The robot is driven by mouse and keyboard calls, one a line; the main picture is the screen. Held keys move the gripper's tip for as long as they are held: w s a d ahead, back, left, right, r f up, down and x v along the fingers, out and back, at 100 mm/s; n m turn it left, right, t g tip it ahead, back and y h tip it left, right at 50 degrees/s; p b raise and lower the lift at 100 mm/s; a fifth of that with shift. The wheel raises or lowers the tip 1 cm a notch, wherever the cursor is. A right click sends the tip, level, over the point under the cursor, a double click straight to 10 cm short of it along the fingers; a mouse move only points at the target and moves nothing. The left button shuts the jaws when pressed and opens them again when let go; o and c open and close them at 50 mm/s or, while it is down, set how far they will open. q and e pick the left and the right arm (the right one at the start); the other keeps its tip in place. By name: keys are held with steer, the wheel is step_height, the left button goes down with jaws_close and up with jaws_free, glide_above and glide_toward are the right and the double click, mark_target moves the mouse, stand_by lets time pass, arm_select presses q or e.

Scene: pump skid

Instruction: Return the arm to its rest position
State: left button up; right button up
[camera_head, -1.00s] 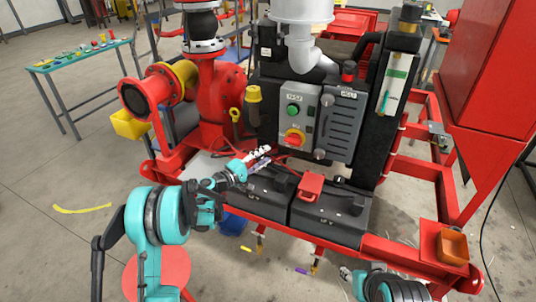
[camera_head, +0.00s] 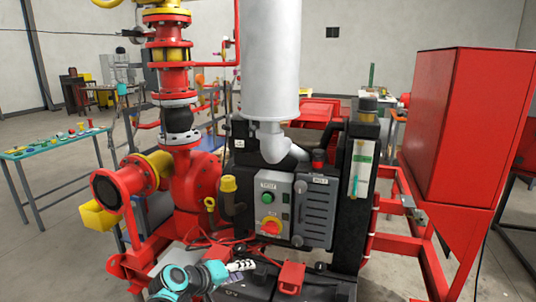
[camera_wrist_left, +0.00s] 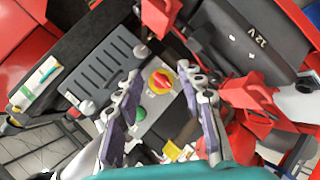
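My left gripper (camera_head: 243,265) is at the bottom middle of the head view, in front of the control panel (camera_head: 283,240) and over the black battery boxes (camera_head: 245,287). In the left wrist view the two grey fingers of my left gripper (camera_wrist_left: 161,75) stand apart, with nothing between them. Beyond them show the red and yellow rotary switch (camera_wrist_left: 162,80) and the green button (camera_wrist_left: 140,113), with a gap to the fingers. My teal left arm comes in from the bottom of the head view, and most of it is cut off. My right arm and gripper are out of view.
Red clamp covers (camera_head: 290,278) sit on the batteries close to the left gripper. The red pump pipe (camera_head: 195,185) stands to the left, and a large red cabinet (camera_head: 455,120) to the right. A green table (camera_head: 50,145) with small items stands at far left.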

arm_select(q)
steer(key=s+a+f+m+y, duration=0.1)
steer(key=s+a+f+y, duration=0.1)
steer(key=s, duration=0.6)
steer(key=s+a+f+m+g+y, duration=0.1)
steer(key=s+a+m+y, duration=0.1)
steer(key=s, duration=0.7)
steer(key=s+a+f+m+g+y, duration=0.1)
steer(key=s+a+f+y, duration=0.1)
steer(key=s+a, duration=0.4)
steer(key=s+y, duration=0.1)
steer(key=s, duration=0.1)
steer(key=shift+s+f+m, duration=0.3)
steer(key=shift+s+f, duration=0.05)
